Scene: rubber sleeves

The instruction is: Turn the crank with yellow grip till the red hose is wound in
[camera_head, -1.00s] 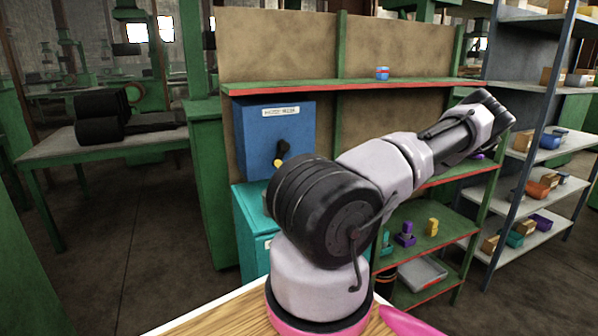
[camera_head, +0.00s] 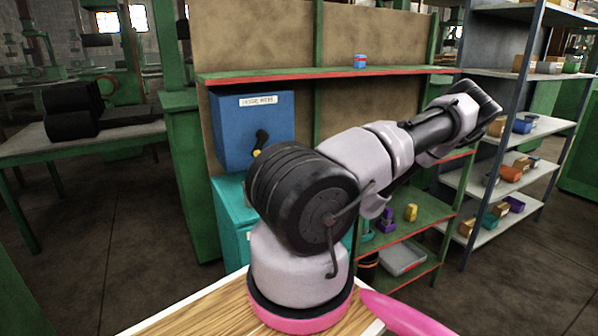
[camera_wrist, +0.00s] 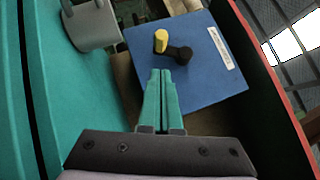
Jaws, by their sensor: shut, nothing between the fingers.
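The crank (camera_head: 261,141) is black with a yellow grip, on the front of a blue box with a white label (camera_head: 252,118). In the wrist view the crank arm (camera_wrist: 181,54) and its yellow grip (camera_wrist: 161,41) show against the blue face. My gripper (camera_wrist: 161,72) has two teal fingers lying close together, shut and empty. Its tips appear just below the crank in that picture; I cannot tell the depth gap. In the head view my arm stands in front and the gripper is hidden. I see no red hose.
The blue box stands on a teal cabinet (camera_head: 233,215). A green shelf with red edges (camera_head: 330,73) carries a small blue can (camera_head: 360,61). A grey object (camera_wrist: 90,25) is at upper left in the wrist view. A grey rack (camera_head: 510,181) stands at right.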

